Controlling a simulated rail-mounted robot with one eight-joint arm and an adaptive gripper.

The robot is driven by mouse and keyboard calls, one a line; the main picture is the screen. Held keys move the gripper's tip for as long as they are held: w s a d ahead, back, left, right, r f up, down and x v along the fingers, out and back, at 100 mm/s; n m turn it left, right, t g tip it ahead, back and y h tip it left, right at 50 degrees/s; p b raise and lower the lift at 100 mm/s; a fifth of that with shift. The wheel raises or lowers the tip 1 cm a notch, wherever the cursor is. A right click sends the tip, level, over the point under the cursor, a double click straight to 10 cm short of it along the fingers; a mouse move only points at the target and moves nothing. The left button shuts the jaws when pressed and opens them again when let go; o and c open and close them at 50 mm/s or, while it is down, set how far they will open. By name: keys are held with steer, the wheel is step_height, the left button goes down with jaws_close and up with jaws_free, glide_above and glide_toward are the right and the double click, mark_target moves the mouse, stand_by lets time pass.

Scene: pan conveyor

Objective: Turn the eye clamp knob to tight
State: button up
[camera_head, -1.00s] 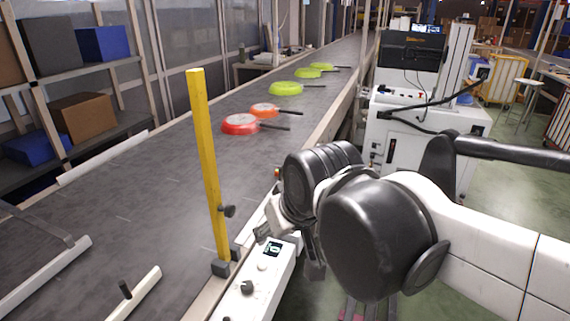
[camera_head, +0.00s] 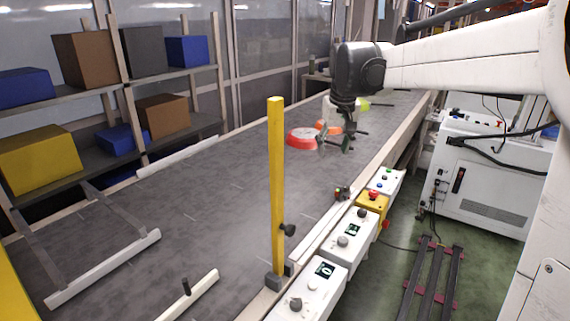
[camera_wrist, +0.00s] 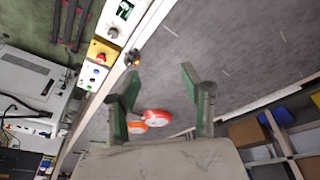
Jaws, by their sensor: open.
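A yellow post (camera_head: 276,180) stands upright at the conveyor's near right edge, with a black clamp knob (camera_head: 288,230) low on its right side. Which knob is the eye clamp's is not labelled in view. Another small black knob (camera_head: 186,287) stands on a pale rail at the front. My gripper (camera_head: 335,146) is open and empty above the conveyor, farther along than the post and well apart from its knob. Its two green-padded fingers also show spread in the wrist view (camera_wrist: 160,90). The yellow post is not visible in the wrist view.
White control boxes (camera_head: 347,232) and a yellow box with a red button (camera_head: 372,201) line the conveyor's right edge. A red pan (camera_head: 302,139) and other pans lie on the belt (camera_head: 200,210) near my gripper. A white machine (camera_head: 485,180) stands right.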

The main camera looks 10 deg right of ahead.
steer(key=w+d+f+g+p, duration=0.2)
steer(key=w+d+f, duration=0.2)
steer(key=w+d, duration=0.6)
steer(key=g+p, duration=0.1)
steer(key=p, duration=0.1)
glide_above(346, 186)
step_height(346, 186, down, 9)
steer(key=shift+y, duration=0.3)
step_height(346, 186, down, 14)
steer(key=shift+r+b, duration=0.2)
steer(key=shift+b, duration=0.15)
steer(key=shift+c, duration=0.4)
jaws_close()
steer(key=shift+m, duration=0.3)
